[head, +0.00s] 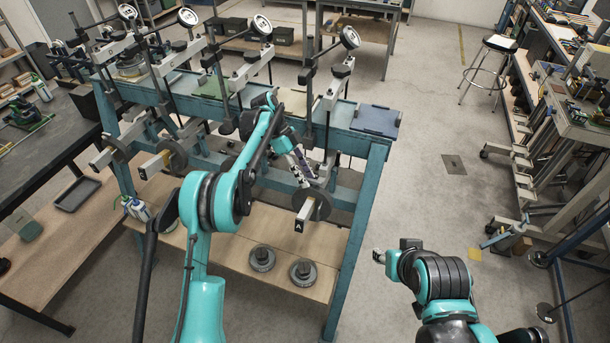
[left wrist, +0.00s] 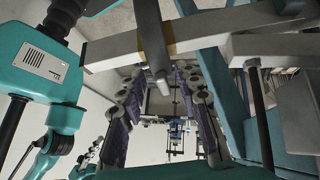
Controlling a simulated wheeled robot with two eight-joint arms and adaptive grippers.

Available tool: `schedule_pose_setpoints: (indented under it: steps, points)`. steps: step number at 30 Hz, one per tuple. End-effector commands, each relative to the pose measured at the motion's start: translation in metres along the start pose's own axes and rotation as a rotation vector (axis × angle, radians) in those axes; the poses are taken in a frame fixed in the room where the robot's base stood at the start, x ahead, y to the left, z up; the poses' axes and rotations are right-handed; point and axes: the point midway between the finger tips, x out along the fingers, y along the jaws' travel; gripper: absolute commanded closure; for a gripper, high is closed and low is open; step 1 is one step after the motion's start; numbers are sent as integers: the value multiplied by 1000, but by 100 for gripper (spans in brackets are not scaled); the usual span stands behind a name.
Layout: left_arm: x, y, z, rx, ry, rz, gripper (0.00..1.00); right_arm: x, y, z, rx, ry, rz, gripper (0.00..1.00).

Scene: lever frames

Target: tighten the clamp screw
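Several lever frames stand along the teal bench (head: 366,190), each with a dial on top and a pale lever arm. My left gripper (head: 303,166) is at the front of the rightmost frame (head: 334,90), close to its round weight disc (head: 316,206). In the left wrist view my left gripper (left wrist: 168,112) has its two padded fingers apart. A short grey rod (left wrist: 180,95), perhaps the clamp screw, hangs below a pale bar (left wrist: 200,38) in the gap between them. I cannot tell whether they touch it. My right gripper (head: 382,257) is over the floor, its fingers too small to judge.
A blue-grey plate (head: 376,121) lies on the bench's right end. Two round weights (head: 303,270) sit on the lower wooden shelf (head: 240,255). A stool (head: 490,65) and a workbench stand at the right.

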Motion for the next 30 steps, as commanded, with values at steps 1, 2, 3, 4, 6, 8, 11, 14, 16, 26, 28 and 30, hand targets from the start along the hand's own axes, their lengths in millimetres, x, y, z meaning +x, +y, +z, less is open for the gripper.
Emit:
schedule_pose_setpoints:
  steps: [1,2,3,4,6,8,11,14,16,26,28,30]
  points:
    - [0,0,0,0,0,0,67,0,0,0,0,0,0,60]
    - [0,0,0,0,0,0,67,0,0,0,0,0,0,60]
    - [-1,0,0,0,0,0,67,0,0,0,0,0,0,60]
    - [-3,0,0,0,0,0,67,0,0,0,0,0,0,60]
    - [-10,0,0,0,0,-1,67,0,0,0,0,0,0,60]
    - [-19,0,0,-1,0,-1,67,0,0,0,0,0,0,60]
    - [-38,-1,1,-2,0,-2,67,0,0,0,0,0,0,60]
    - [-54,0,1,-1,0,-1,67,0,0,0,0,0,0,60]
    - [-63,-1,1,0,0,0,67,0,0,0,0,0,0,60]
    - [-75,0,0,0,0,0,67,0,0,0,0,0,0,60]
    - [-75,0,0,0,0,0,67,0,0,0,0,0,0,60]
    - [-75,0,0,0,0,0,67,0,0,0,0,0,0,60]
